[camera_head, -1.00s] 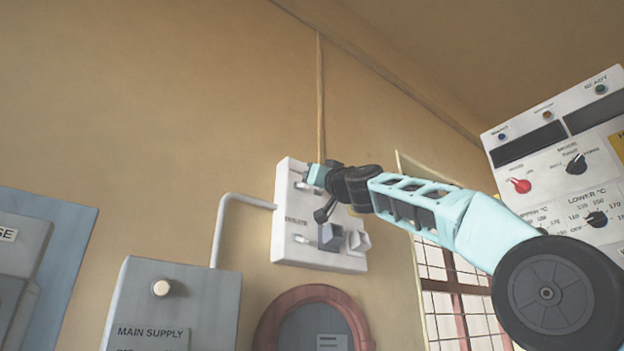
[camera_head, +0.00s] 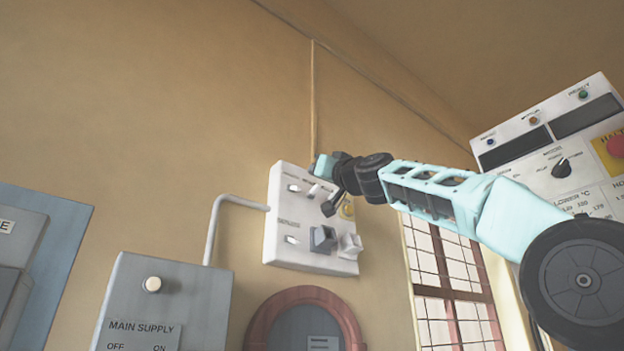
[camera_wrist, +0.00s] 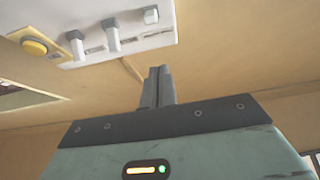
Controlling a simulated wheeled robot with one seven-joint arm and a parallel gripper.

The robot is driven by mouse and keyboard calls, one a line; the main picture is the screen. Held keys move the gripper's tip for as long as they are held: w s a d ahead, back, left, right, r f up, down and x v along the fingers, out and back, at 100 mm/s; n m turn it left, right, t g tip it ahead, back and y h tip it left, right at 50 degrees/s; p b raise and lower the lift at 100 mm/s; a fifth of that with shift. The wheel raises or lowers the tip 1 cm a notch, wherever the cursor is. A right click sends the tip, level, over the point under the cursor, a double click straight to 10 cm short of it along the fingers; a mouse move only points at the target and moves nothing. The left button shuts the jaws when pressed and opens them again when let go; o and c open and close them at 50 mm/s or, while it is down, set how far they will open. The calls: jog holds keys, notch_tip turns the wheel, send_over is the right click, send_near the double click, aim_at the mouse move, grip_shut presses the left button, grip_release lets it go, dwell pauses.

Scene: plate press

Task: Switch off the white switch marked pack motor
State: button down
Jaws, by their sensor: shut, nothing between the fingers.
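A white switch panel (camera_head: 285,255) hangs on the wall and carries several switches. A white switch (camera_head: 293,188) is at its upper left, with another white switch (camera_head: 313,192) to its right. Their labels are too small to read, so I cannot tell which is pack motor. In the wrist view, white levers (camera_wrist: 111,36) stick out from the panel (camera_wrist: 190,22) at upper left. My gripper (camera_wrist: 157,72) is shut and empty, apart from the levers. In the head view my gripper (camera_head: 314,167) is at the panel's upper edge, and my wrist covers its upper right part.
The panel also has a yellow button (camera_wrist: 36,46), a grey block (camera_head: 322,239) and a white block (camera_head: 350,247). Below stand a grey main supply box (camera_head: 190,290) and a red-rimmed round frame (camera_head: 262,322). A control cabinet (camera_head: 510,153) and a barred window (camera_head: 440,270) are at the right.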

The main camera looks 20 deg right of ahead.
jog(key=b+v, duration=0.2)
jog(key=v, duration=0.1)
jog(key=f+b+v, duration=0.1)
jog(key=b, duration=0.1)
jog(key=shift+f, duration=0.2)
dwell(0.6)
